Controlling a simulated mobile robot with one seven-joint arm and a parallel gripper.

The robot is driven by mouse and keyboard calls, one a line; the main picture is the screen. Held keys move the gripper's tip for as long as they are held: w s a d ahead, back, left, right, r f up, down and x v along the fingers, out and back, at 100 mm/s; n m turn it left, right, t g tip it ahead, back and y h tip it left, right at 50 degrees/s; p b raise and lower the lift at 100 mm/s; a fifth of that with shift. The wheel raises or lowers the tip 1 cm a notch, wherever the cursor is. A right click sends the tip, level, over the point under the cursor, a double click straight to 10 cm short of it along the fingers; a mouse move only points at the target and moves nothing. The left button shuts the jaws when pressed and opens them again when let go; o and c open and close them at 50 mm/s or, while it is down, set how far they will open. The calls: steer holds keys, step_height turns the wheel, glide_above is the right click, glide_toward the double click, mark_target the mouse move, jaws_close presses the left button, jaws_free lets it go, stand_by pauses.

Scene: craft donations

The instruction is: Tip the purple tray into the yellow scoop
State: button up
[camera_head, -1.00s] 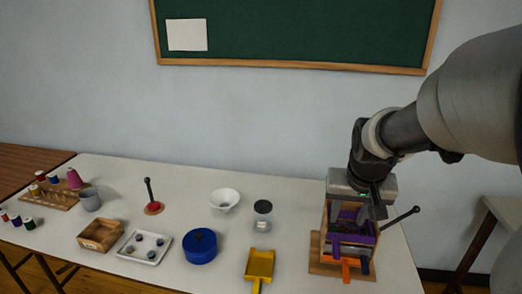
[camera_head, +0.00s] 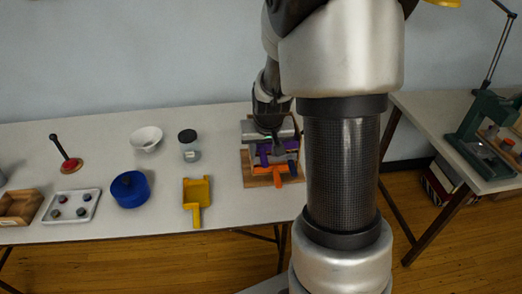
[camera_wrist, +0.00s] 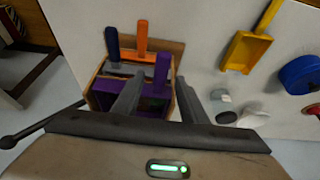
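The purple tray (camera_wrist: 150,105) sits in the wooden rack (camera_wrist: 97,92), with its purple handle (camera_wrist: 162,70) sticking out the front. In the head view, my gripper (camera_head: 277,152) is at the rack and covers much of the tray (camera_head: 291,143). In the wrist view, my gripper's two fingers (camera_wrist: 158,82) are spread apart, one on each side of the purple handle; I cannot tell whether either touches it. The yellow scoop (camera_head: 196,193) lies on the table left of the rack, and also shows in the wrist view (camera_wrist: 246,52).
Orange (camera_wrist: 142,36) and blue (camera_wrist: 112,42) handles stick out of the rack beside the purple one. My arm blocks the view right of the rack.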

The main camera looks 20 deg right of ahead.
steer(key=shift+f, duration=0.3)
steer(key=shift+w, duration=0.1)
jaws_close()
steer(key=shift+r, duration=0.3)
